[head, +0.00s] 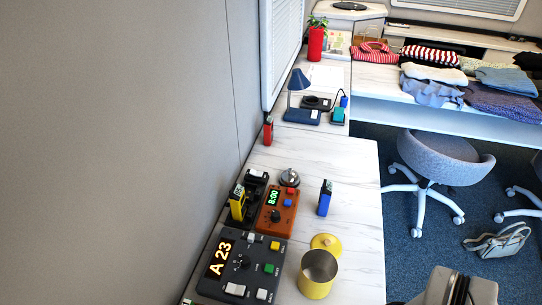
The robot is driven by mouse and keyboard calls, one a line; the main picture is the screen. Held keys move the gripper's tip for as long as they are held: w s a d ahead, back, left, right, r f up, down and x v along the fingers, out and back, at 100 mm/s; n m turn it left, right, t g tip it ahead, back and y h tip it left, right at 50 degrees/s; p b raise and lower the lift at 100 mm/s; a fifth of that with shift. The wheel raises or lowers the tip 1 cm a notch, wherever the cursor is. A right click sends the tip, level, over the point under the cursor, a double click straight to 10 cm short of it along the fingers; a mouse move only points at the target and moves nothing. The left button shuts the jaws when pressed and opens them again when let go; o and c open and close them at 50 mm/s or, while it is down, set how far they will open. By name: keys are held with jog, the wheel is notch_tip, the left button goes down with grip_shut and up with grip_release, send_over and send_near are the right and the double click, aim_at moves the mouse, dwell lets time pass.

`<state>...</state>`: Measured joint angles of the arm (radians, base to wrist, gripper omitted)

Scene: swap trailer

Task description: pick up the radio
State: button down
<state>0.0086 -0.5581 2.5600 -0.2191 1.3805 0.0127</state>
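Three small upright handset-like devices, which look like radios, stand on the white marbled counter (352,240). A yellow one (237,203) stands at the left by the wall, beside or in a black charger-like holder (256,184). A blue one (325,198) stands alone on the counter, right of an orange box. A red one (268,131) stands farther back against the wall. My gripper (458,289) shows only in part as a grey and dark shape at the bottom right edge, beyond the counter's right side and apart from all three. Its fingertips are not clear.
An orange timer box (278,211), a silver bell (289,177), a dark button panel (243,266) and an open yellow canister (317,281) with its lid (326,243) crowd the near counter. A lamp (298,82) stands farther back. Counter right of the blue device is clear.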

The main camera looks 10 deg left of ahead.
dwell(0.3)
jog(key=shift+c, duration=2.2)
grip_release()
jog(key=n+t+h, duration=0.2)
jog(key=n+t, duration=0.3)
send_over(325, 197)
jog(key=s, duration=0.4)
notch_tip(325, 197, down, 3)
jog(key=shift+n, duration=0.3)
jog(key=x, duration=1.6)
jog(key=shift+f, duration=0.3)
